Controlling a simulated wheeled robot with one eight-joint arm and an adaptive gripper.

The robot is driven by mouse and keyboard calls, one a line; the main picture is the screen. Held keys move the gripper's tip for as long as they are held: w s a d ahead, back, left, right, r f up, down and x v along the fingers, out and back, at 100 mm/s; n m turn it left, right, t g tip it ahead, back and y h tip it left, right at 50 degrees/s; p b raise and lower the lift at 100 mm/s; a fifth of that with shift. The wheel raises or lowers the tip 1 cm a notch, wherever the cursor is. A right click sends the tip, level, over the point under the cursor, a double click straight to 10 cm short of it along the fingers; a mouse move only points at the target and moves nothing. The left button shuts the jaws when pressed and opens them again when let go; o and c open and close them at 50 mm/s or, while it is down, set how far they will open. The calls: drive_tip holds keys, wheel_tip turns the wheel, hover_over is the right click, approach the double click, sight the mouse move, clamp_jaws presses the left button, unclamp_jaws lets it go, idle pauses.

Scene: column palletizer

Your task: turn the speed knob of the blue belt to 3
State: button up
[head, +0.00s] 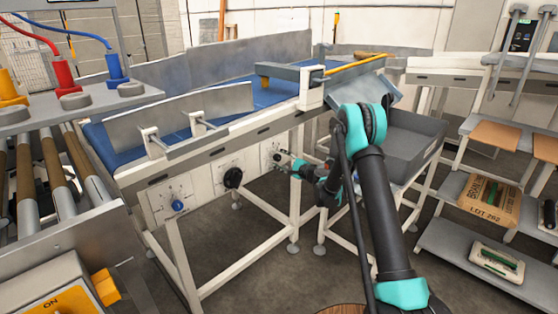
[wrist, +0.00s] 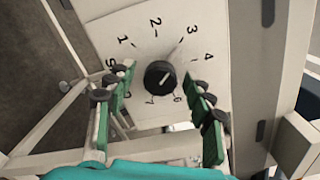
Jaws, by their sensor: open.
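The blue belt (head: 222,112) runs along the top of a white-framed conveyor. Its side has a blue knob (head: 178,205), a larger black knob (head: 233,177) and, farther right, a small dark knob (head: 277,156) beside my gripper (head: 287,164). In the wrist view a round black knob (wrist: 160,77) sits on a white numbered dial plate (wrist: 140,57). Its pale mark slants up and right, roughly toward the 3; the exact reading is unclear. My gripper (wrist: 157,82) is open, its green fingers on either side of the knob. I cannot tell whether they touch it.
White conveyor legs (head: 297,185) stand below and beside the panel. A grey bin (head: 408,145) is to the right of my arm, and shelves with a brown sack (head: 487,201) are at far right. A roller conveyor (head: 60,175) is at left.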

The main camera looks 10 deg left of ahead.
drive_tip(key=v, duration=1.1)
drive_tip(key=shift+s+d, duration=0.2)
